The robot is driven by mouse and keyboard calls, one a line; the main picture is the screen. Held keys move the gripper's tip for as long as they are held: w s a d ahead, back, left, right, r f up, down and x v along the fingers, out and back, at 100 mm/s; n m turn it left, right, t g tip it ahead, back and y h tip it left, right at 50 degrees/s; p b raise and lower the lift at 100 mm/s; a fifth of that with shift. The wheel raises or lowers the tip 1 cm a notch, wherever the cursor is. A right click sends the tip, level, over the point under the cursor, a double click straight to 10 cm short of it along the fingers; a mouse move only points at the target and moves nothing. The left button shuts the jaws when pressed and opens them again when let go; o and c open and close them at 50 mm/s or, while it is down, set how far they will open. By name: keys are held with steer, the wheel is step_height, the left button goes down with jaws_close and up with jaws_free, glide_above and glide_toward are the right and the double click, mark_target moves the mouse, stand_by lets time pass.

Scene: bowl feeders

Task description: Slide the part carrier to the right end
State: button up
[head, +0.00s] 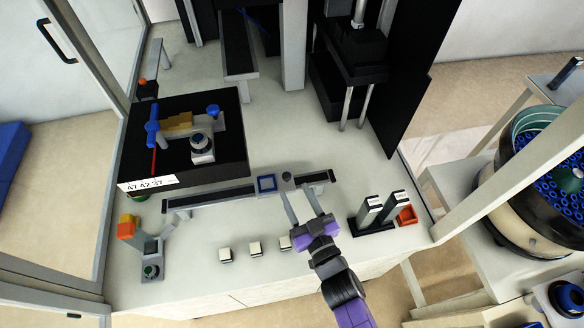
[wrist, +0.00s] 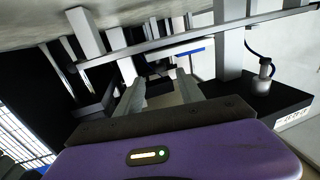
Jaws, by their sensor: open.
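In the wrist view my open gripper (wrist: 158,86) shows with spread fingers; I cannot make out the carrier there.
Small white-topped blocks (head: 254,247) stand along the front. Upright label holders (head: 368,208) and an orange bin (head: 407,215) stand right of my gripper. A black fixture plate (head: 222,170) lies behind the rail's left part. An orange-topped post (head: 128,228) stands at left.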

mark_target(288, 180)
steer(key=x, duration=0.7)
steer(key=shift+w+b, duration=0.1)
steer(key=shift+b, duration=0.25)
jaws_close()
stand_by(1.1)
